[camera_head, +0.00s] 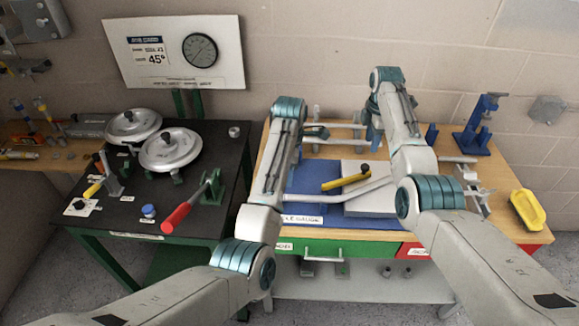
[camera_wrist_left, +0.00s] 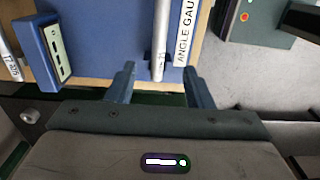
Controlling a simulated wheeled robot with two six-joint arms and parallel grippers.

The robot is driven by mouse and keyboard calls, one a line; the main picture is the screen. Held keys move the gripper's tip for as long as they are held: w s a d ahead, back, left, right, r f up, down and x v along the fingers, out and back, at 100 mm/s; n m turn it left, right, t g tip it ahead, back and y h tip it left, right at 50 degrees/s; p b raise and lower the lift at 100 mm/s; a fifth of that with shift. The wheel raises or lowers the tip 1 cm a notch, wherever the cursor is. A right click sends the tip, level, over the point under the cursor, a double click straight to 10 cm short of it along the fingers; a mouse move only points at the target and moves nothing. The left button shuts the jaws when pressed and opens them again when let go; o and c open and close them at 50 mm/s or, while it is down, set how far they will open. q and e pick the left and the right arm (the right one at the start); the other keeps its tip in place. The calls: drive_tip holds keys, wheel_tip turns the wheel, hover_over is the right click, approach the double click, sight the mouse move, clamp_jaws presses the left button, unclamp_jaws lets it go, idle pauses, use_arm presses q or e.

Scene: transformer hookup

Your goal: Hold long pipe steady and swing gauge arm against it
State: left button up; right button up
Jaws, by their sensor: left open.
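A pale grey pipe (camera_head: 335,193) runs across the blue angle-gauge board (camera_head: 305,180), bending upward toward the right. A yellow bar with a black knob (camera_head: 345,182), apparently the gauge arm, lies just above it, angled. In the left wrist view a pipe end (camera_wrist_left: 159,40) appears between the fingertips of my open left gripper (camera_wrist_left: 161,88), beside the "ANGLE GAU…" label (camera_wrist_left: 185,30). Contact cannot be told. My left arm hides the left gripper in the head view. My right gripper (camera_head: 371,122) is at the back of the bench; its jaws are unclear.
A black bench at left (camera_head: 150,205) holds two round metal lids (camera_head: 170,148) and a red-handled lever (camera_head: 188,205). A wall sign (camera_head: 175,52) shows 45° and a dial.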

sight(290, 195)
use_arm(q)
wheel_tip(290, 195, down, 10)
drive_tip(key=shift+f, duration=0.15)
idle(0.3)
